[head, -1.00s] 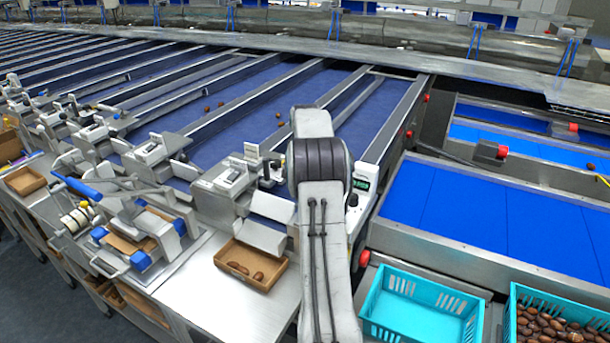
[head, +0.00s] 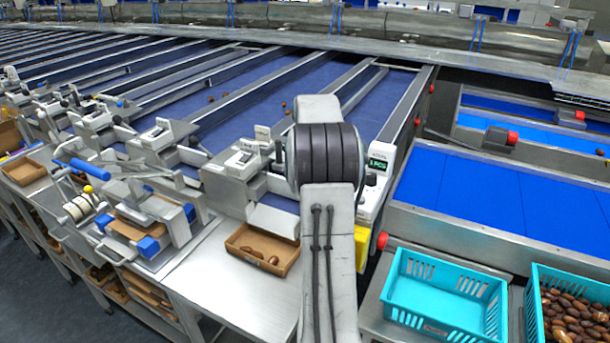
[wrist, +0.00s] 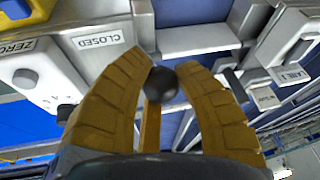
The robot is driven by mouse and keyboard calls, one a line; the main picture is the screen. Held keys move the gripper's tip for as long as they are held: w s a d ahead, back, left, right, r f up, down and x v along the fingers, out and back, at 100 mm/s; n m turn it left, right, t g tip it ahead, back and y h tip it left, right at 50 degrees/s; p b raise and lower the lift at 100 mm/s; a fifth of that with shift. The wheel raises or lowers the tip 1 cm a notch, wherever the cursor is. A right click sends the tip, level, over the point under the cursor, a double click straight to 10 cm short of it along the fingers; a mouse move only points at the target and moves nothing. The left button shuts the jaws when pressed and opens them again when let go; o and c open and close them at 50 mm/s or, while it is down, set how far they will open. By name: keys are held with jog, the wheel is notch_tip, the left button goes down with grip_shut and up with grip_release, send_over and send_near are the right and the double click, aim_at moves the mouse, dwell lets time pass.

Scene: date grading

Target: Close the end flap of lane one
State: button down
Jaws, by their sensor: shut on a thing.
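My gripper (wrist: 170,72) has its two ochre fingers closed around a round black knob (wrist: 164,84) in the wrist view. A plate marked CLOSED (wrist: 98,40) is just left of the fingers. A pale metal plate (wrist: 195,38) lies beyond the fingertips, in front of a blue lane surface; I cannot tell surely whether it is the end flap. In the head view my arm hides the gripper, the knob and most of the near end of the rightmost blue lane (head: 384,98).
A white control box with a green display (head: 380,165) and a yellow part (head: 362,248) stand right of my arm. A cardboard box with several dates (head: 236,249) is left. An empty turquoise crate (head: 420,317) and a filled one (head: 534,322) are at right.

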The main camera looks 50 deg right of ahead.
jog(key=shift+a, duration=0.15)
dwell(0.3)
jog(key=c, duration=1.1)
grip_release()
jog(key=shift+s+a, duration=0.1)
jog(key=shift+a, duration=0.05)
jog(key=shift+o, duration=1.1)
jog(key=v, duration=1.2)
